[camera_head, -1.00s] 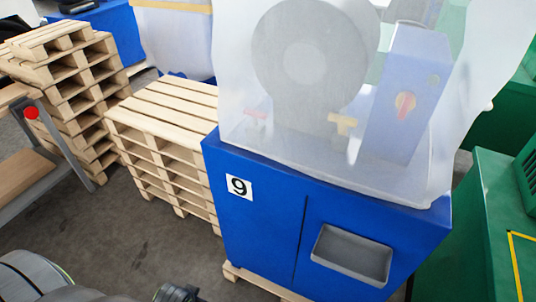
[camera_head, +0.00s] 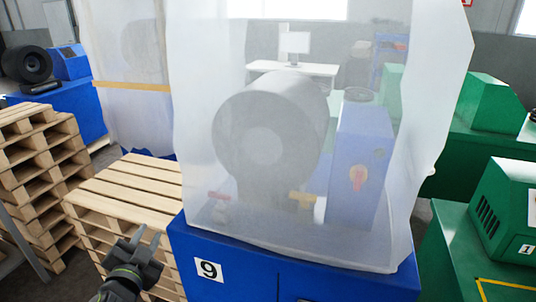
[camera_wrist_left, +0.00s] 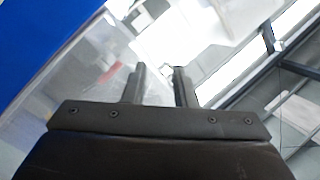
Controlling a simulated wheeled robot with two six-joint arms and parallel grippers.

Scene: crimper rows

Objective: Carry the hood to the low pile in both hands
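The hood (camera_head: 375,60) is a translucent whitish cover standing over a machine on the blue cabinet numbered 9 (camera_head: 240,250). A grey wheel and a blue box show through it. The low pile (camera_head: 125,185) of wooden pallets stands just left of that cabinet. My left gripper (camera_head: 147,238) is in front of the low pile, left of the hood and apart from it, fingers up and spread. In the left wrist view its two fingers (camera_wrist_left: 160,85) are apart with nothing between them. My right gripper is not in view.
A taller pallet pile (camera_head: 40,170) stands at the left. Another covered machine (camera_head: 130,60) with a yellow band stands behind the low pile. Green machines (camera_head: 500,220) stand close on the right. A blue machine (camera_head: 70,100) is at the back left.

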